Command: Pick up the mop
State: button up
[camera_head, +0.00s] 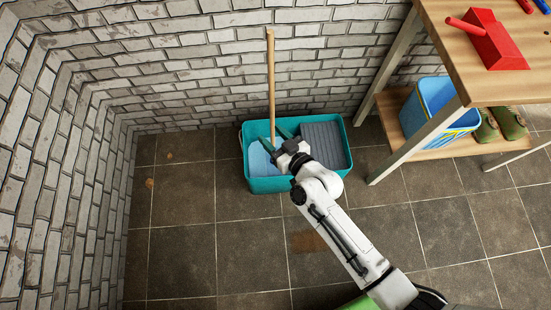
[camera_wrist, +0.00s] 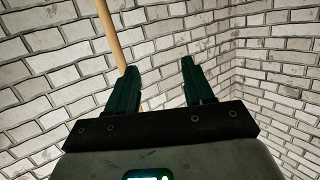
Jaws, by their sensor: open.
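The mop's light wooden handle (camera_head: 271,80) stands nearly upright from a teal bucket (camera_head: 262,185) against the brick wall. The mop's lower end in the bucket is partly hidden by my gripper. My gripper (camera_head: 275,138) is over the bucket, close to the lower part of the handle, with its fingers apart. In the wrist view, the handle (camera_wrist: 108,32) slants down behind the left finger of my open gripper (camera_wrist: 158,68). A small tan piece shows between the fingers near their base. I cannot tell whether a finger touches the handle.
The bucket has a grey ribbed wringer panel (camera_head: 323,143) on its right. Tiled floor (camera_head: 180,240) at left is free.

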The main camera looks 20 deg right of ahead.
aim_at(273, 109)
jog(key=w+d+f+m+t+h+b, duration=0.1)
jog(key=w+h, duration=0.1)
jog(key=w+d+f+m+t+h+b, duration=0.1)
jog(key=w+f+h, duration=0.1)
jog(key=w+d+f+m+t+h+b, duration=0.1)
jog(key=w+d+h, duration=0.1)
jog(key=shift+w+d+f+m+b, duration=0.1)
jog(key=shift+f+m+b, duration=0.15)
jog(key=shift+m+b, duration=0.15)
jog(key=shift+w+d+r+b, duration=0.15)
jog(key=shift+w+b, duration=0.4)
jog(key=shift+w, duration=1)
jog(key=shift+w+d+r+b, duration=0.1)
jog(key=shift+w+b, duration=0.45)
jog(key=shift+w, duration=1)
jog(key=shift+c, duration=0.5)
grip_shut()
jog(key=shift+r, duration=0.15)
